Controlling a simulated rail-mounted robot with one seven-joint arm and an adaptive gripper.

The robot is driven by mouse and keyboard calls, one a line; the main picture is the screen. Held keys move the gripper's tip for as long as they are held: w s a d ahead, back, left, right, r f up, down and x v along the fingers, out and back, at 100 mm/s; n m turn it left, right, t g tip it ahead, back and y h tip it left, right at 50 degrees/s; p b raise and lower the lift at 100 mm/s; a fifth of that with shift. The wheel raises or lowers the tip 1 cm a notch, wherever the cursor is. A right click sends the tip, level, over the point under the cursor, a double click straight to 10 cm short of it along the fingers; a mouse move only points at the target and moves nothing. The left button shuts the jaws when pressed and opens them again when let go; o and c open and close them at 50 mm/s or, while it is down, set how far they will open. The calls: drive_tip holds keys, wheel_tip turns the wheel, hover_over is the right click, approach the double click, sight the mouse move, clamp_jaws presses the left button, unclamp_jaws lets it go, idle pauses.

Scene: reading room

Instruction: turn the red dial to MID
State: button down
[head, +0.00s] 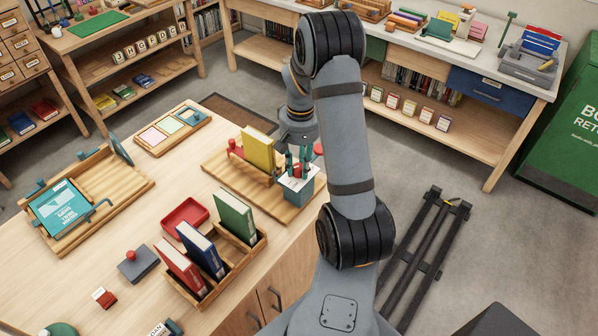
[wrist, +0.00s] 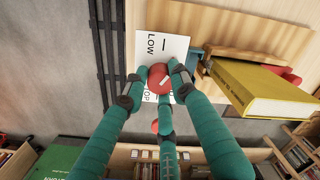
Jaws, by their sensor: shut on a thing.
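The red dial (wrist: 157,78) sits on the white face (wrist: 176,48) of a box. A white pointer line on it lies at a slant in the wrist view. LOW is printed at the upper left of the face, beside a black tick; letters ending in OP show below the dial. I cannot make out MID. My gripper (wrist: 159,82) is shut on the dial, teal fingers around it. In the head view my gripper (head: 297,165) is over the blue-grey box (head: 296,192), and the fingers largely hide the dial.
The box stands at the front right of a wooden board (head: 224,170), near the table edge. A yellow book (head: 258,150) stands close beside it, also in the wrist view (wrist: 265,92). A wooden rack (head: 250,238) with several books and a red tray (head: 185,216) are nearer the front.

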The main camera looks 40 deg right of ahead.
sight(299, 167)
drive_tip(key=m+b, duration=0.4)
drive_tip(key=m, duration=0.2)
drive_tip(key=shift+w+f+m+b, duration=0.1)
drive_tip(key=shift+m+b, duration=0.2)
drive_tip(key=shift+b, duration=0.05)
drive_tip(key=m+b, duration=0.2)
drive_tip(key=m, duration=0.2)
drive_tip(key=shift+m+b, duration=0.4)
drive_tip(key=shift+r, duration=0.2)
drive_tip(key=c, duration=1.4)
unclamp_jaws()
drive_tip(key=shift+c, duration=0.2)
drive_tip(key=shift+o, duration=0.2)
wheel_tip(299, 167, up, 12)
drive_tip(key=shift+s, duration=0.2)
